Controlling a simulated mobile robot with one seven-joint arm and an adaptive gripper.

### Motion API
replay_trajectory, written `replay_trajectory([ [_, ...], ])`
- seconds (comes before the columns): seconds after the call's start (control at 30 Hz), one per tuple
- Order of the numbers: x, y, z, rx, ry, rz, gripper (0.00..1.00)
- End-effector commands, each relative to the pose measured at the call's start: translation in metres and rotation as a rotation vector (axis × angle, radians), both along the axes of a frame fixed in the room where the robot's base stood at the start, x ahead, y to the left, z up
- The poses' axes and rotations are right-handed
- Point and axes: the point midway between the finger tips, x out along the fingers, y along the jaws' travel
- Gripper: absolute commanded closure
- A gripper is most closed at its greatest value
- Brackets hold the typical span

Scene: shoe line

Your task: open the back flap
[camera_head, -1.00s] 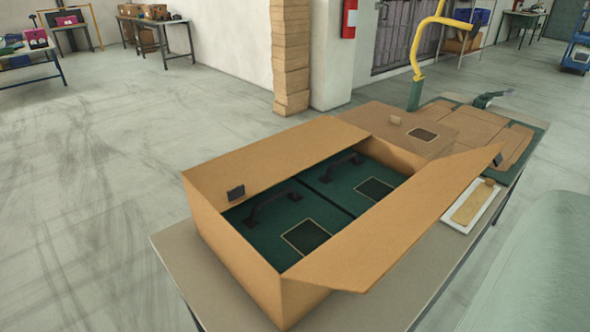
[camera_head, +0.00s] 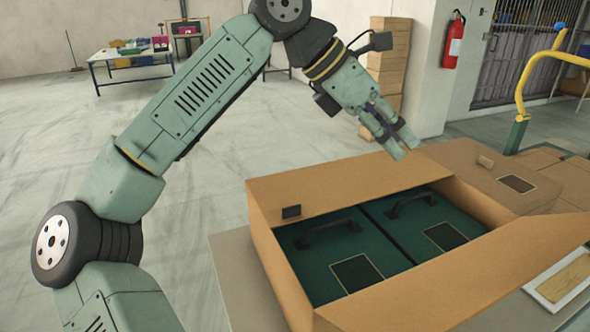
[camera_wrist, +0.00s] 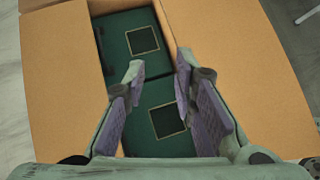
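The open cardboard box (camera_head: 278,270) stands on the table. Its back flap (camera_head: 340,183) slopes inward over the back part of the opening and has a small black tab (camera_head: 291,212). In the wrist view the back flap (camera_wrist: 60,90) appears to be the brown panel at left. The front flap (camera_head: 470,280) leans outward. Two green panels (camera_head: 395,262) with black handles and dark squares show inside. My gripper (camera_head: 398,143) is raised near the back flap's far end, apart from the box. In the wrist view its fingers (camera_wrist: 157,75) are spread, with nothing between them.
A flat brown cardboard surface (camera_head: 550,195) lies right of the opening, with a yellow bent pipe (camera_head: 522,90) behind it. A white tray (camera_head: 540,294) is at front right. Stacked cartons (camera_head: 388,75) and a fire extinguisher (camera_head: 456,38) are behind.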

Motion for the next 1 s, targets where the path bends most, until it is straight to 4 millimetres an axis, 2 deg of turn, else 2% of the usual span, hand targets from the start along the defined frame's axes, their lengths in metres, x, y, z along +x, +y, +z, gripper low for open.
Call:
replay_trajectory([
  [0.03, 0.019, 0.021, -0.022, 0.169, 0.009, 0.054, 0.75],
  [0.1, 0.036, 0.056, -0.043, 0.374, 0.034, 0.118, 0.75],
  [0.2, 0.048, 0.102, -0.055, 0.59, 0.074, 0.196, 0.75],
  [0.33, 0.051, 0.138, -0.057, 0.74, 0.113, 0.256, 0.75],
  [0.4, 0.051, 0.146, -0.059, 0.773, 0.124, 0.268, 0.75],
  [0.53, 0.051, 0.148, -0.073, 0.783, 0.129, 0.269, 0.75],
  [0.8, 0.05, 0.147, -0.124, 0.778, 0.129, 0.267, 0.75],
  [1.0, 0.051, 0.147, -0.152, 0.777, 0.126, 0.267, 0.75],
])
